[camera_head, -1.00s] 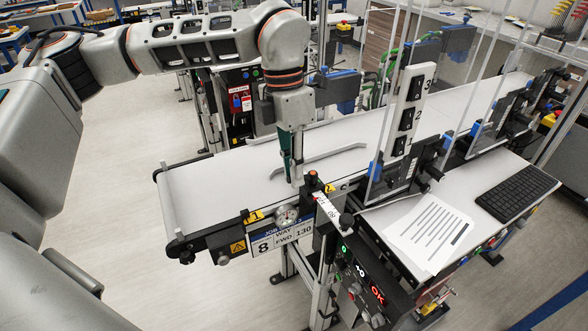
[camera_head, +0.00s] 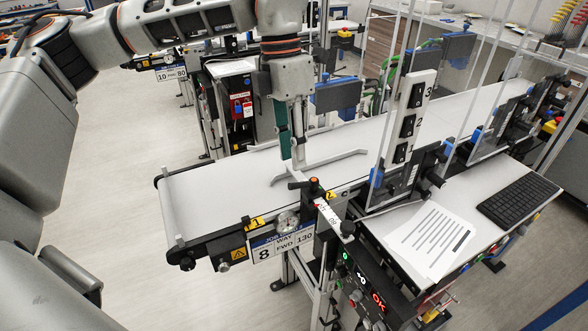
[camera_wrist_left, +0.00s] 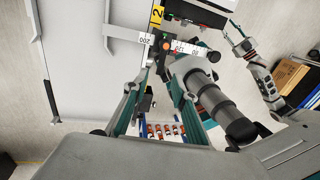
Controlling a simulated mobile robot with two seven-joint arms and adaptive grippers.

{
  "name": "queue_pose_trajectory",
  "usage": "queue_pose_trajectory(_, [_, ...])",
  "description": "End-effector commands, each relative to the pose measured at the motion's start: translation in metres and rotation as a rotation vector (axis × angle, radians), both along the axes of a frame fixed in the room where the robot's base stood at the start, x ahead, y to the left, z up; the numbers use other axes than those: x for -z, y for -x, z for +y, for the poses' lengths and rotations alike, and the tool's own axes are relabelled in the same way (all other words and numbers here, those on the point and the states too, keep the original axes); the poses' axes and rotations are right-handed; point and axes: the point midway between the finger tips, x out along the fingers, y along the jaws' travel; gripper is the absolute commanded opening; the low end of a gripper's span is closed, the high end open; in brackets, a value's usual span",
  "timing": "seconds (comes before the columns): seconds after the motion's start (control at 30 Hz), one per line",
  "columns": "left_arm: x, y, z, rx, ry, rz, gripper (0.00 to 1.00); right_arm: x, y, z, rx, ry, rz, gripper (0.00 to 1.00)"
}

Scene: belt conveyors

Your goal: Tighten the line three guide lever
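A guide lever with an orange top and black handle (camera_head: 314,183) stands on the near conveyor's front rail, beside a yellow "2" tag (camera_head: 331,197). The orange top also shows in the left wrist view (camera_wrist_left: 166,46). I cannot read a line number on the lever. My left gripper (camera_head: 293,163) hangs just above and behind the handle, over the belt edge. Its teal fingers (camera_wrist_left: 153,80) stand apart with nothing visibly held.
A white angled guide rail (camera_head: 325,165) lies over the near belt (camera_head: 215,190). A ruler bar (camera_head: 329,215), round gauge (camera_head: 288,222) and control box (camera_head: 365,285) crowd the front edge. A tall panel numbered 1 to 3 (camera_head: 410,115) stands to the right.

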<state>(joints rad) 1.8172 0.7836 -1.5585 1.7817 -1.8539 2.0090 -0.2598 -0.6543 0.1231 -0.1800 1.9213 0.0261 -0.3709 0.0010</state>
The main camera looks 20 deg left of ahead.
Motion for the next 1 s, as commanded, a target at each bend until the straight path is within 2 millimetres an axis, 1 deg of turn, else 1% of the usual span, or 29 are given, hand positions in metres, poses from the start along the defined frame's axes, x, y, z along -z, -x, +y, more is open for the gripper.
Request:
queue_pose_trajectory(0.03, [-0.012, -0.002, 0.001, -0.003, 0.000, -0.004, 0.27, 0.000, 0.000, 0.000, 0.000, 0.000, 0.000, 0.33])
queue_pose_trajectory(0.2, [-0.040, -0.005, 0.006, -0.001, 0.001, -0.003, 0.27, 0.000, 0.000, 0.000, -0.001, 0.001, 0.000, 0.33])
queue_pose_trajectory(0.37, [-0.055, -0.006, 0.008, 0.000, 0.001, -0.001, 0.27, 0.000, 0.000, 0.000, -0.001, 0.001, 0.000, 0.33])
queue_pose_trajectory(0.5, [-0.059, -0.007, 0.009, 0.000, 0.001, -0.001, 0.27, 0.000, 0.000, 0.000, -0.001, 0.001, 0.000, 0.33])
queue_pose_trajectory(1.0, [-0.059, -0.007, 0.009, 0.000, 0.001, -0.001, 0.27, 0.000, -0.001, 0.000, -0.002, 0.000, -0.001, 0.33])
